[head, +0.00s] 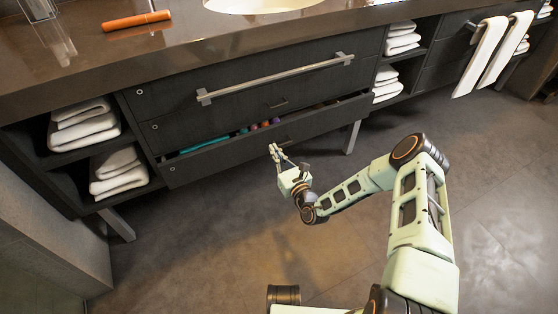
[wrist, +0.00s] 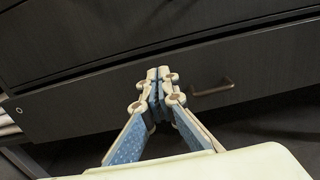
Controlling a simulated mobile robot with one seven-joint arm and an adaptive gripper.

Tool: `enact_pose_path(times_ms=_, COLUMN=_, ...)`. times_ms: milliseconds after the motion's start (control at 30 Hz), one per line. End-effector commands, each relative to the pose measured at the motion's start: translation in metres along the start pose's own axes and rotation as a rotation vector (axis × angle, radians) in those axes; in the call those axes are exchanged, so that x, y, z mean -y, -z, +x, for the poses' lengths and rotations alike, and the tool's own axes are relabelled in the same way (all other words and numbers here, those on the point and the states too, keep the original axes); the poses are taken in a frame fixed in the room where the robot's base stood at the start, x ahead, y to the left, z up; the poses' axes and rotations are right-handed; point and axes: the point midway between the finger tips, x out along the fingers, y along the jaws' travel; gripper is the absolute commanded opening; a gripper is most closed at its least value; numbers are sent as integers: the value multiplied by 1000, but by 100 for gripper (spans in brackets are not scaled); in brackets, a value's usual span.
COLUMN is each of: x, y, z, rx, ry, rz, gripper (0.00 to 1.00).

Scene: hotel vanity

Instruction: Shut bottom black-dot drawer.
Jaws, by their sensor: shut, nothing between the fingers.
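The bottom drawer (head: 222,158) of the dark vanity stands partly open, and its front also fills the middle of the wrist view (wrist: 80,105). A small round mark shows at the left end of its front (wrist: 18,110). Its small bronze handle (wrist: 212,88) is just right of my fingertips in the wrist view. My gripper (head: 274,150) is shut and empty, with its fingertips close in front of the drawer front, left of the handle. I cannot tell whether they touch it.
Several small items, teal and coloured, lie inside the open drawer (head: 262,126). Drawers above it look shut; a long metal towel bar (head: 275,80) crosses the front. Folded towels (head: 118,170) fill shelves at both sides. Vanity legs (head: 352,137) stand below. The floor (head: 200,235) in front is clear.

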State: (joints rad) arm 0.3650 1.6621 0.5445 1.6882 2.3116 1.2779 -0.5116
Motion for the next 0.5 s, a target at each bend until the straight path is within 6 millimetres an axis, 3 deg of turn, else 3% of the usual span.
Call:
enact_pose_path(times_ms=200, x=0, y=3, z=46, rx=4, ry=-1, rz=-2, gripper=0)
enact_pose_path(times_ms=500, x=0, y=0, z=75, rx=1, ry=-1, rz=1, gripper=0)
